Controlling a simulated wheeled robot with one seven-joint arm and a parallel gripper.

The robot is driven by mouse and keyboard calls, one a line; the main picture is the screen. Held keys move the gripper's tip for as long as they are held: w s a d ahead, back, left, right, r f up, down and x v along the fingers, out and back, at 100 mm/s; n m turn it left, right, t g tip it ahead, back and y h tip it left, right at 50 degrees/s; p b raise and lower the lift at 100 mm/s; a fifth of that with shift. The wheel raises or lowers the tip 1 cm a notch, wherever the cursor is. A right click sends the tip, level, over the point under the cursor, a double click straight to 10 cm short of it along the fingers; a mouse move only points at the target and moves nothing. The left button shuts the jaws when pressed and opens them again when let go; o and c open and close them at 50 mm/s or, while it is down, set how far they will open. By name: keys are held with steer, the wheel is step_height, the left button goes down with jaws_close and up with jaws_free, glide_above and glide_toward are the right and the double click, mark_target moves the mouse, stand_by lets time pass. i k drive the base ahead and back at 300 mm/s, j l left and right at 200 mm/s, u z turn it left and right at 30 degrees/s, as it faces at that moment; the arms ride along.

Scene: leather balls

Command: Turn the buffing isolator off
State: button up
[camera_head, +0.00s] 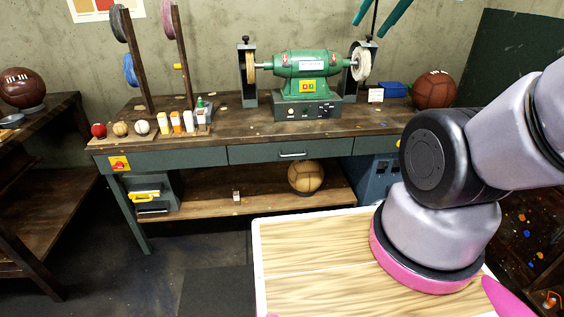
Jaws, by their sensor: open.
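A green buffing machine (312,64) with a pale wheel at each end stands on the back workbench (220,122). My arm shows at the right; my gripper is out of view.
A wood-topped surface (300,262) is in front of me, under my arm. Brown balls are on the bench's right (435,90), its lower shelf (306,176) and the left table (22,88). Small balls and blocks line the bench's left. Dark floor (190,245) is clear.

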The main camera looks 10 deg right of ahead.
mark_target(118, 164)
steer(key=k, duration=0.2)
steer(key=u, duration=1.25)
steer(key=z, duration=1.25)
steer(key=u, duration=1.25)
steer(key=i+j+z, duration=0.2)
steer(key=i, duration=0.35)
